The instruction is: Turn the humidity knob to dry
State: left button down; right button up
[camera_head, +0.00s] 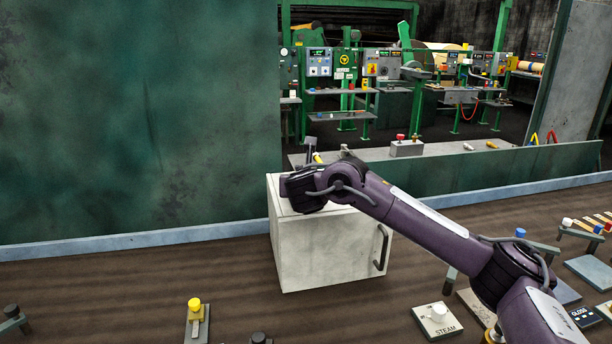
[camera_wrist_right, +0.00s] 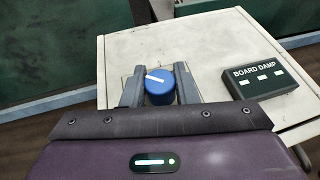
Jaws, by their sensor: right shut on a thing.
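The blue round knob (camera_wrist_right: 160,88) with a white pointer line sits on top of a pale box (camera_wrist_right: 228,50), which also shows in the head view (camera_head: 325,252). The pointer line aims toward the left and slightly up in the right wrist view. My right gripper (camera_wrist_right: 160,91) has one finger on each side of the knob and is shut on it. A dark "BOARD DAMP" panel (camera_wrist_right: 260,81) with several white marks lies on the box to the right of the knob. In the head view my right arm hides the knob. My left gripper is not in view.
The box stands on a brown bench against a green wall (camera_head: 140,120). Several other controls lie at the right. Bare bench shows left of the box.

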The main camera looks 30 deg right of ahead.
jog(key=shift+r+m+g+h+p, duration=0.15)
jog(key=shift+m+g+h+p, duration=0.95)
jog(key=shift+m+h+p, duration=0.4)
jog(key=o, duration=1)
jog(key=shift+s+a, duration=0.3)
jog(key=shift+a, duration=0.1)
jog(key=v, duration=0.6)
jog(key=shift+w+a, duration=0.1)
jog(key=shift+s+a+r, duration=0.15)
jog(key=shift+s+r, duration=0.05)
jog(key=shift+s, duration=0.15)
